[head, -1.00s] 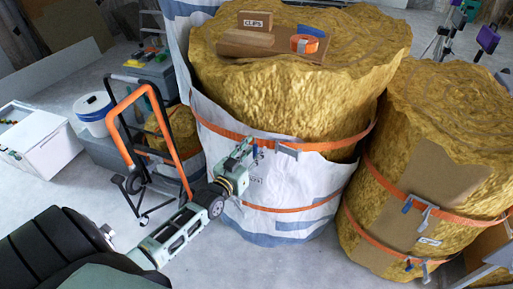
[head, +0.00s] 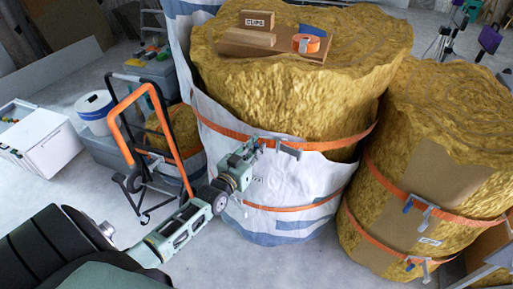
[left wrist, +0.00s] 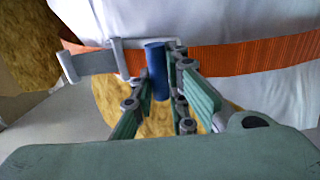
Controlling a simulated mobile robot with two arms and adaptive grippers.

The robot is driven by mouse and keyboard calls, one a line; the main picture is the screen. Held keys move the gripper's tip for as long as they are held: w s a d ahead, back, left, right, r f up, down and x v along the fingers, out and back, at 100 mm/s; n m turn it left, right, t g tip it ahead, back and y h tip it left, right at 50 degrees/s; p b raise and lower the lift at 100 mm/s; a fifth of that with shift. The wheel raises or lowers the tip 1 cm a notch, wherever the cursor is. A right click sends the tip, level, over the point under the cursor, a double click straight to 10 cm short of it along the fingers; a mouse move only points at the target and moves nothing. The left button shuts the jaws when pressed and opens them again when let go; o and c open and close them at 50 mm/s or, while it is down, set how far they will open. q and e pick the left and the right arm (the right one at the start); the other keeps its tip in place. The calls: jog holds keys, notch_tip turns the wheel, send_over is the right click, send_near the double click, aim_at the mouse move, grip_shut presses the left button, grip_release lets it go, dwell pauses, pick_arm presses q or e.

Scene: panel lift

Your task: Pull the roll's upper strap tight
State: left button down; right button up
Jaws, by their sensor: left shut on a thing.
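The large yellow insulation roll (head: 290,95), partly wrapped in a white and blue sheet, stands upright in the middle of the head view. Its orange upper strap (head: 335,144) runs round it, with a grey metal buckle (head: 289,150) at the front. My left gripper (head: 257,147) is at the strap just left of the buckle. In the left wrist view the strap (left wrist: 250,54) crosses the picture, with the buckle (left wrist: 90,62) at left. My right gripper is out of view.
An orange lower strap (head: 300,207) circles the same roll. A second strapped roll (head: 440,130) stands close at right. A box marked CLIPS (head: 258,20) and an orange tape roll (head: 306,43) lie on top.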

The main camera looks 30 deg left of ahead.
pick_arm(q)
jog(key=shift+s+d, duration=0.1)
jog(key=shift+s, duration=0.05)
jog(key=s+d+p, duration=0.4)
jog(key=s+p, duration=0.1)
jog(key=s, duration=0.4)
jog(key=shift+s+d+f+p, duration=0.3)
jog(key=shift+s+d+f, duration=0.05)
jog(key=shift+s+d, duration=0.05)
jog(key=c, duration=2.1)
grip_release()
jog(key=o, duration=0.4)
jog(key=shift+s+r, duration=0.2)
jog(key=shift+r, duration=0.1)
jog(key=shift+w, duration=0.15)
